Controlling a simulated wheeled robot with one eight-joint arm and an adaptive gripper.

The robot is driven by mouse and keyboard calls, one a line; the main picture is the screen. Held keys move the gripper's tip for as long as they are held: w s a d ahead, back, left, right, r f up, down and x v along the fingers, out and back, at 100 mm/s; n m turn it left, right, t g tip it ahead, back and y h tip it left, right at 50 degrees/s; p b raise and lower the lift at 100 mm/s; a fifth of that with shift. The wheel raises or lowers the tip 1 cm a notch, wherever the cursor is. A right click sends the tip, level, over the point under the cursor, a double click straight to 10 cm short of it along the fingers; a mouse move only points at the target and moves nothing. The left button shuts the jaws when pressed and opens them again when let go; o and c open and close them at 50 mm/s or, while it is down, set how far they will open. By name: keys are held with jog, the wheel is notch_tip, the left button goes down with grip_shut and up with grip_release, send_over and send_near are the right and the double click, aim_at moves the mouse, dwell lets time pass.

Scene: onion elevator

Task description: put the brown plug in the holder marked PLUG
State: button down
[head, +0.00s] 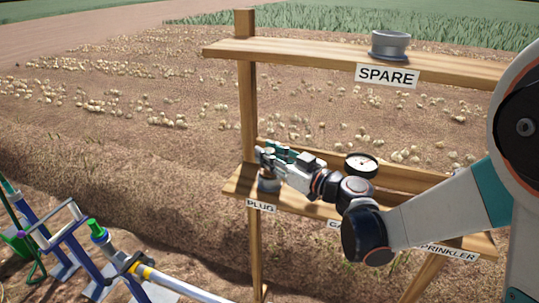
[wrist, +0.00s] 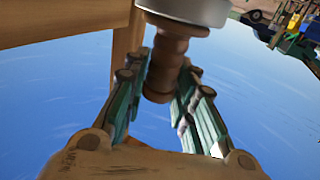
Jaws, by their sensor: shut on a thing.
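The brown plug (wrist: 165,65) is between the teal fingers of my gripper (wrist: 163,78) in the wrist view, and the gripper is shut on it. One end of the plug meets a pale grey round holder (wrist: 190,9); I cannot tell how far it sits inside. In the head view my gripper (head: 268,155) is at the left end of the lower shelf, just over the grey holder (head: 268,184) behind the PLUG label (head: 261,206). The plug cannot be made out clearly there.
A dial gauge (head: 361,164) stands on the lower shelf, right of my gripper. A grey holder (head: 390,44) sits on the upper shelf above the SPARE label (head: 387,75). A wooden post (head: 246,100) rises close beside my gripper. Pipes (head: 150,275) lie at lower left.

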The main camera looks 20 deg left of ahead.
jog(key=c, duration=1.3)
grip_release()
jog(key=shift+r+p, duration=0.4)
jog(key=shift+p, duration=0.1)
jog(key=p+v, duration=0.1)
jog(key=v, duration=1.1)
jog(key=shift+f+p, duration=0.1)
jog(key=shift+p, duration=0.3)
